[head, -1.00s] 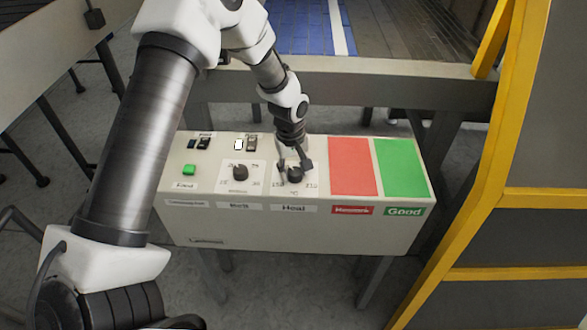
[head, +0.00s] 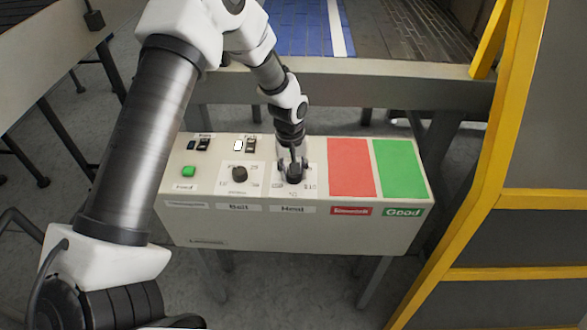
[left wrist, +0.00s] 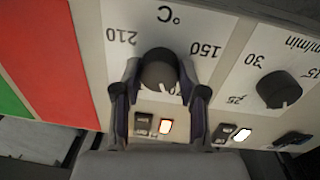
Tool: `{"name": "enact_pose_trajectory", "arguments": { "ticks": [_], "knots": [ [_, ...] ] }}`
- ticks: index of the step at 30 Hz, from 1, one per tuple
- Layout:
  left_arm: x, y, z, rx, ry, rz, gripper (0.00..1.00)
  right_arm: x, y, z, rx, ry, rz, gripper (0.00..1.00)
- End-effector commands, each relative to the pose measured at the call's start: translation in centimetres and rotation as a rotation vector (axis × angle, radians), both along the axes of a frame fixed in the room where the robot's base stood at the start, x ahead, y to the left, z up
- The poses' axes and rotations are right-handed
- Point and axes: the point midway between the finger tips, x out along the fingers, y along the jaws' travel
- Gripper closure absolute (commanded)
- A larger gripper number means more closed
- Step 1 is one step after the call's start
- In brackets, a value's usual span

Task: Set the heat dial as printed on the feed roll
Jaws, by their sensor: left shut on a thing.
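The heat dial (head: 294,178) is a black knob on a white scale plate above the "Heat" label on the beige control box (head: 290,232). In the left wrist view the heat dial (left wrist: 159,72) shows close up, with 210, 150 and °C printed around it; its white mark points toward the lower edge, where a number is partly hidden. My left gripper (head: 293,170) is shut on the heat dial, one finger on each side, as the left wrist view (left wrist: 158,95) also shows. The feed roll and its print are not in view. My right gripper is not in view.
A second black dial (head: 240,174) stands left of the heat dial. A green button (head: 189,171) and small switches (head: 251,145) are farther left and behind. Red (head: 351,167) and green (head: 401,168) panels lie to the right. A yellow-framed guard (head: 470,165) stands at the far right.

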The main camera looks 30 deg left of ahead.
Motion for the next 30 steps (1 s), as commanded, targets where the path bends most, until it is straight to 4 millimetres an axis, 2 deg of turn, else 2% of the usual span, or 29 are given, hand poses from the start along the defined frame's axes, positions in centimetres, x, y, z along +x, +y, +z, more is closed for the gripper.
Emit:
{"name": "enact_pose_trajectory", "arguments": {
  "ticks": [30],
  "knots": [
    [-0.15, 0.01, -0.36, -0.003, 0.008, -0.93, 0.93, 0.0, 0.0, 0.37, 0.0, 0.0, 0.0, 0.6]
  ]
}}
